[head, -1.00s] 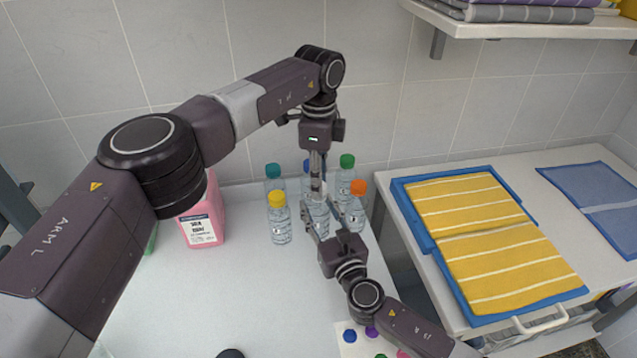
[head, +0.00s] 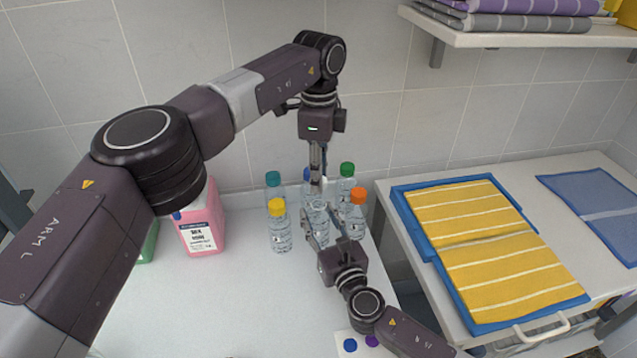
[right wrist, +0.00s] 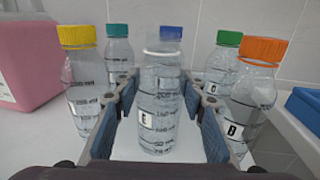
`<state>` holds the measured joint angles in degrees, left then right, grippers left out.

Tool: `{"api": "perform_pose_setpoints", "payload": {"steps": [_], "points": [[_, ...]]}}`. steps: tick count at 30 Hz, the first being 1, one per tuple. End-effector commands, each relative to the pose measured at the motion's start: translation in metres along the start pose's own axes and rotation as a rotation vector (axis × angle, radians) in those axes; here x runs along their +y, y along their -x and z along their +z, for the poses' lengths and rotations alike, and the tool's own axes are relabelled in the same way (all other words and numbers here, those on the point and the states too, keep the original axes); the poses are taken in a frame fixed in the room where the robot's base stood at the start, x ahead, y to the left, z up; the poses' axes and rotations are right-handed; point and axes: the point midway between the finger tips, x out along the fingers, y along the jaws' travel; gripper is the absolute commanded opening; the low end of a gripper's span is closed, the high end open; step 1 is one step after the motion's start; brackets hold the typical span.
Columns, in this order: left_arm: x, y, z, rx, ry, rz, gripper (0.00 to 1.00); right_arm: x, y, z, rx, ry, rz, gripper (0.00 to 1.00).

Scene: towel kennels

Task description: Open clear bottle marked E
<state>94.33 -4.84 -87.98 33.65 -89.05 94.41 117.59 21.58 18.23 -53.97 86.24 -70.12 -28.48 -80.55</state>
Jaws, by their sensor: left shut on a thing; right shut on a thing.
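The clear bottle marked E (head: 319,219) stands upright on the white counter. In the right wrist view, bottle E (right wrist: 160,112) shows its label and an uncapped neck with a pale rim. My right gripper (head: 321,234) is shut around its body from the front; its pads flank the bottle in the right wrist view (right wrist: 162,98). My left gripper (head: 318,181) points down above the bottle, shut on a white cap (head: 322,184). The cap looks apart from the neck, though the fingers partly hide it. The left gripper does not show in the right wrist view.
Close around stand bottles with yellow (head: 277,208), teal (head: 273,179), blue (right wrist: 171,32), green (head: 347,169) and orange (head: 358,196) caps. A pink jug (head: 201,225) stands left. Yellow striped towels (head: 500,240) lie on a blue tray at right. The counter's front left is clear.

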Motion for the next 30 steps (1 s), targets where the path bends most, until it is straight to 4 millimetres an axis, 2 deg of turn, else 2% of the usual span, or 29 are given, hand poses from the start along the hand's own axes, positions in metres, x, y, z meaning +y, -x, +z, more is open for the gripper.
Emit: {"api": "perform_pose_setpoints", "payload": {"steps": [3,9,10,15,25,30], "points": [[0.000,0.013,0.000,0.000,0.001,-0.001,0.00,0.000,0.000,-0.001,0.001,0.000,0.000,0.00],[0.000,0.014,0.000,0.000,0.000,0.000,0.00,0.000,0.000,-0.001,0.001,0.000,0.000,0.00],[0.000,0.014,0.000,0.000,0.000,0.000,0.00,0.000,0.000,-0.001,0.001,0.000,0.000,0.39],[0.000,0.014,0.000,0.000,0.000,0.000,0.00,0.000,0.000,-0.001,0.001,0.000,0.000,0.58],[0.000,0.014,0.000,0.000,0.000,0.000,0.00,0.000,0.002,-0.001,0.001,0.000,0.000,0.59],[0.000,0.014,0.000,0.000,0.000,0.000,0.00,-0.001,0.019,-0.002,0.002,0.000,0.000,0.59]]}}
